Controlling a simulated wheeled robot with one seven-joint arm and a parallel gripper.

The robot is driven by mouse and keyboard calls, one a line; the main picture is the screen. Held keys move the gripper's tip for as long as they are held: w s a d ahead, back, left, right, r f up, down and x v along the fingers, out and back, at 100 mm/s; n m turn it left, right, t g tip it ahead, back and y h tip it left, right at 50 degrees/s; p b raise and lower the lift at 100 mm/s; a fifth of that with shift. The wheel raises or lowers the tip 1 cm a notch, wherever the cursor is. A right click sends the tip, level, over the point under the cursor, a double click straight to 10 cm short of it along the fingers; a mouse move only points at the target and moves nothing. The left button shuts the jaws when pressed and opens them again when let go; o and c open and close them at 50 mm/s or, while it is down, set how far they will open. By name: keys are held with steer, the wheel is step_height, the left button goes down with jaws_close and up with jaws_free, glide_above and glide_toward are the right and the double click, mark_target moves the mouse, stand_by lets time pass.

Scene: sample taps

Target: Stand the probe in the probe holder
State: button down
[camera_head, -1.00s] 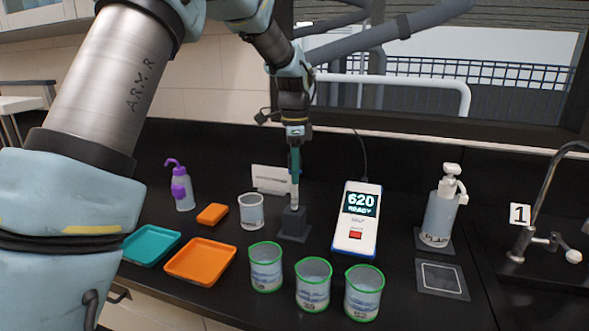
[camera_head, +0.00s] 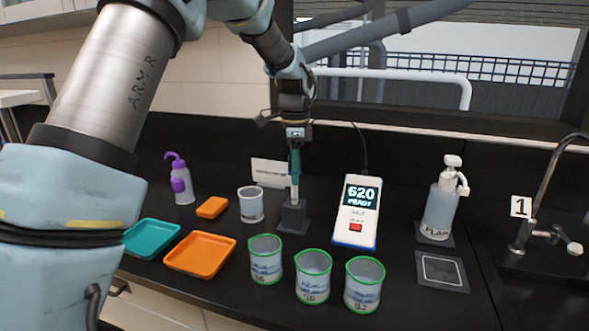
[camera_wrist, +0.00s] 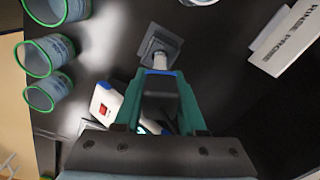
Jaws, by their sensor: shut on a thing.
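My gripper (camera_head: 295,168) is above the probe holder and shut on the probe. Its teal fingers flank the probe's dark body in the wrist view. The probe (camera_head: 295,192) points down, roughly upright, with its pale lower end showing below the fingers. That pale end (camera_wrist: 160,61) also shows in the wrist view, below a blue band. The probe holder (camera_head: 293,216) is a small dark block on a square base, and it also shows in the wrist view (camera_wrist: 158,43). The probe's lower end meets the holder's top; I cannot tell how deep it sits.
A meter (camera_head: 358,215) reading 620 READY stands right of the holder. Several green-rimmed beakers (camera_head: 312,277) stand in front. A clear beaker (camera_head: 251,207), an orange block (camera_head: 212,207) and a wash bottle (camera_head: 180,182) are left. A card (camera_head: 270,173) stands behind.

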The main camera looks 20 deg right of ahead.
steer(key=shift+f+b, duration=1)
steer(key=shift+f, duration=1.35)
jaws_free()
steer(key=shift+r+p, duration=2.85)
steer(key=shift+r, duration=0.7)
